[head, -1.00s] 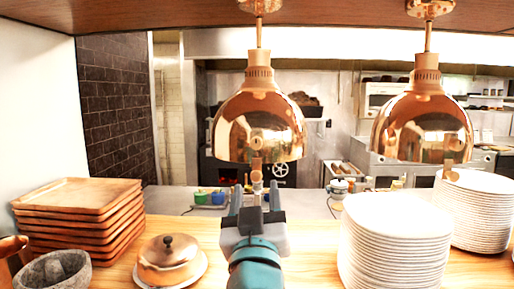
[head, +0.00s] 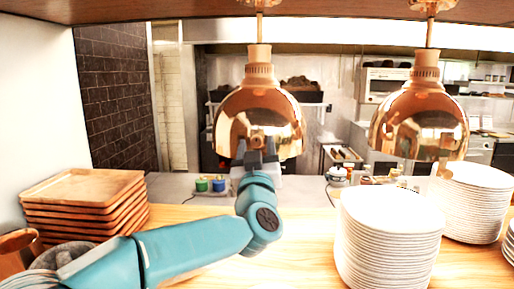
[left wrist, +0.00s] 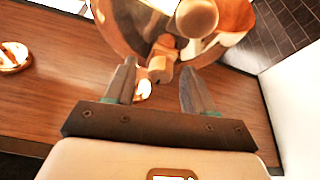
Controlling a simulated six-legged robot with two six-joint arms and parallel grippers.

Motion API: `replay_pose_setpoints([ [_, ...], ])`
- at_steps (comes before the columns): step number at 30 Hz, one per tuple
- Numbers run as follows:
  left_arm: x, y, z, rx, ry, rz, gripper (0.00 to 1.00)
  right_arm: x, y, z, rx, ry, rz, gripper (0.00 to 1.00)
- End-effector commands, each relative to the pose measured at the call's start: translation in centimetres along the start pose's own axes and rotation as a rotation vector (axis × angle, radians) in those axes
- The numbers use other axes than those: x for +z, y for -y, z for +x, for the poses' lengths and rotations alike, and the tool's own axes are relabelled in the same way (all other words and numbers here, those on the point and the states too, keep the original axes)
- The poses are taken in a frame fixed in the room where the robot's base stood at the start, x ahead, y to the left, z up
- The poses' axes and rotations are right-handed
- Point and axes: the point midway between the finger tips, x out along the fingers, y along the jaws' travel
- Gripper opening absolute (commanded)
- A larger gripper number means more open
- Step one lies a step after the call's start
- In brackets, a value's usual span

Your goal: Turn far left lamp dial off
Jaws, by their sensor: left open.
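The left copper lamp (head: 234,117) hangs over the counter, its dome facing me. My left gripper (head: 257,152) is raised in front of the dome's lower rim, fingers pointing up and apart. The gripper and wrist hide the lamp's dial in the head view. In the left wrist view, the lamp (left wrist: 128,22) fills the top, and a small copper-coloured dial (left wrist: 160,68) shows just beyond and between the open fingertips of the gripper (left wrist: 157,84). I cannot tell whether they touch it. My right gripper is out of view.
A second copper lamp (head: 420,122) hangs to the right. Stacked white plates (head: 390,245) stand below it, with another stack (head: 475,205) behind. Wooden trays (head: 85,200) are piled at left. A wooden shelf (head: 180,8) runs overhead.

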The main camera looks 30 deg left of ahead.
Motion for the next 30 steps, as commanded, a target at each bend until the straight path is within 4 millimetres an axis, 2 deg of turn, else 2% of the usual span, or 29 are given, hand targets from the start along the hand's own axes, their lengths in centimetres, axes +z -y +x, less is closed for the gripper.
replay_pose_setpoints([
  [1,-0.03,0.00,-0.02,0.000,0.000,0.000,0.54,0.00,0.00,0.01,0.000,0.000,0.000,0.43],
  [6,-0.05,0.01,-0.04,0.000,-0.001,0.000,0.00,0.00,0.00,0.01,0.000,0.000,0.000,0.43],
  [17,-0.09,0.04,-0.03,0.016,0.000,0.038,0.00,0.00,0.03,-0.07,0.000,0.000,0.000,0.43],
  [30,-0.33,0.44,0.06,0.138,0.010,0.342,0.00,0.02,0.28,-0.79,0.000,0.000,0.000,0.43],
])
